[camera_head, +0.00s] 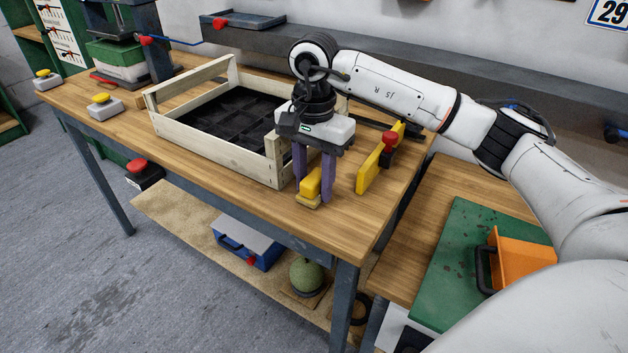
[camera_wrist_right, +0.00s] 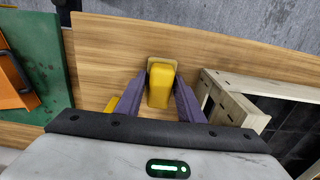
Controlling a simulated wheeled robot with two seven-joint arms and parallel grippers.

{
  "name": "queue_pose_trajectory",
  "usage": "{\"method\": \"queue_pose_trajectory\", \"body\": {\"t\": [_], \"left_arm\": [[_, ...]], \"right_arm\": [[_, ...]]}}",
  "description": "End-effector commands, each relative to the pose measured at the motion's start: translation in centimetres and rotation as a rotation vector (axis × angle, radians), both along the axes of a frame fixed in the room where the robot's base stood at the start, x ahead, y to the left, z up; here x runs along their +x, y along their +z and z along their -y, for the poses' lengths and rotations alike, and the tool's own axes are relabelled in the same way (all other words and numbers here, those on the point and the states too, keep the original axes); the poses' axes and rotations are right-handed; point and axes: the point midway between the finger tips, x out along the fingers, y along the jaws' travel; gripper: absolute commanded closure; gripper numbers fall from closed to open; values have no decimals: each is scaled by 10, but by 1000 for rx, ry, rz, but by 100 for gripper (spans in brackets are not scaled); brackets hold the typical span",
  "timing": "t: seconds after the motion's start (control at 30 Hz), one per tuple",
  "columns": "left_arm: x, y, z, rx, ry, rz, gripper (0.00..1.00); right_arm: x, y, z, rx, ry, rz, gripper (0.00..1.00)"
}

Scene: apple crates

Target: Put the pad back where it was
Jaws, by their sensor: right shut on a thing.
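The pad (camera_head: 311,182) is a small yellow block with a tan lower face. It is between the purple fingers of my right gripper (camera_head: 313,190), which is shut on it. The pad is low over or on the wooden workbench (camera_head: 345,222), near its front edge and right of the crate; I cannot tell whether it touches the top. In the right wrist view the pad (camera_wrist_right: 160,84) is upright between the two fingertips (camera_wrist_right: 161,90). My left gripper is not in view.
An open wooden crate (camera_head: 215,155) with a black tray inside stands just left of my gripper. A yellow tool with a red knob (camera_head: 368,172) stands to the right. A lower bench holds a green mat (camera_head: 460,255) and an orange box (camera_head: 520,258). Bare bench lies in front.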

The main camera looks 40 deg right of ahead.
Motion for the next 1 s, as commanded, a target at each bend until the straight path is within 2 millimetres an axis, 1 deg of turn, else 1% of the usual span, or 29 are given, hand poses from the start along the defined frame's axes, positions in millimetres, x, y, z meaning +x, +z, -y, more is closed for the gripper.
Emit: {"method": "queue_pose_trajectory", "body": {"t": [0.13,0.17,0.2,0.27,0.53,0.63,0.67,0.77,1.0], "left_arm": [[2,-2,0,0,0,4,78],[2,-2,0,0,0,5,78],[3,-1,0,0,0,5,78],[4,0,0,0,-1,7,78],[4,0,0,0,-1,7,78],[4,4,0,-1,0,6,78],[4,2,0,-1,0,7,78],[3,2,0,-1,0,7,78],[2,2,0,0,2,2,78]], "right_arm": [[0,-4,0,0,0,0,86],[0,-4,0,0,0,0,64],[0,-3,0,0,0,0,57],[0,-3,0,0,0,0,47],[0,-2,0,0,0,0,47],[0,4,0,0,0,0,47],[0,5,0,0,0,1,47],[1,20,0,2,0,4,47],[1,73,-1,2,2,5,47]]}}
